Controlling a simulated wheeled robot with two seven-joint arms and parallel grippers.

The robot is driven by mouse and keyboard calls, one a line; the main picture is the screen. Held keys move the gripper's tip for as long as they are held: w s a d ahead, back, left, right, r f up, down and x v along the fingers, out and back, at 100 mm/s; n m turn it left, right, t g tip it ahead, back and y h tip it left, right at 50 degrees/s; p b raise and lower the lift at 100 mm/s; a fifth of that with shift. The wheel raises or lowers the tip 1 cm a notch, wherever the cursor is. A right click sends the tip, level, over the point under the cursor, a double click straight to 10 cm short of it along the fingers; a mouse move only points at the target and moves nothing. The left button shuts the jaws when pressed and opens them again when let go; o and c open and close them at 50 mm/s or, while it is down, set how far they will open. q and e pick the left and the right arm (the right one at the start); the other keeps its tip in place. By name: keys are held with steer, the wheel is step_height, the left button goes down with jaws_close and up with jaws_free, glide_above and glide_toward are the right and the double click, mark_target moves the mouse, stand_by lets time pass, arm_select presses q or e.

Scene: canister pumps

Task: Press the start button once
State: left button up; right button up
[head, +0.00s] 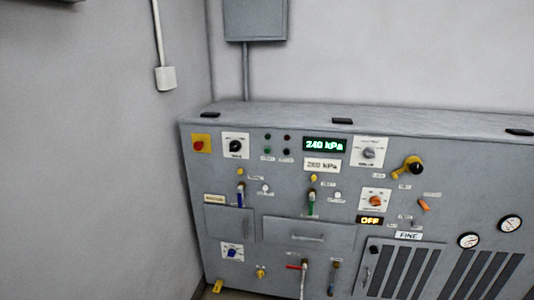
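A grey pump control cabinet (330,215) stands against the back wall. At its upper left front is a small cluster: a dark green round piece (268,137) beside a dark red one (287,138), with a green round piece (268,151) and a dark one (286,152) below. The small labels under them are too small to read, so I cannot tell which is the start button. A green-lit display (325,145) to their right reads 240 kPa. Neither of my grippers is in view.
A red knob on a yellow plate (200,144) and a black rotary switch (236,146) sit left of the cluster. An orange display (370,220) reads OFF. A yellow-and-black handle (412,167) sticks out at the right.

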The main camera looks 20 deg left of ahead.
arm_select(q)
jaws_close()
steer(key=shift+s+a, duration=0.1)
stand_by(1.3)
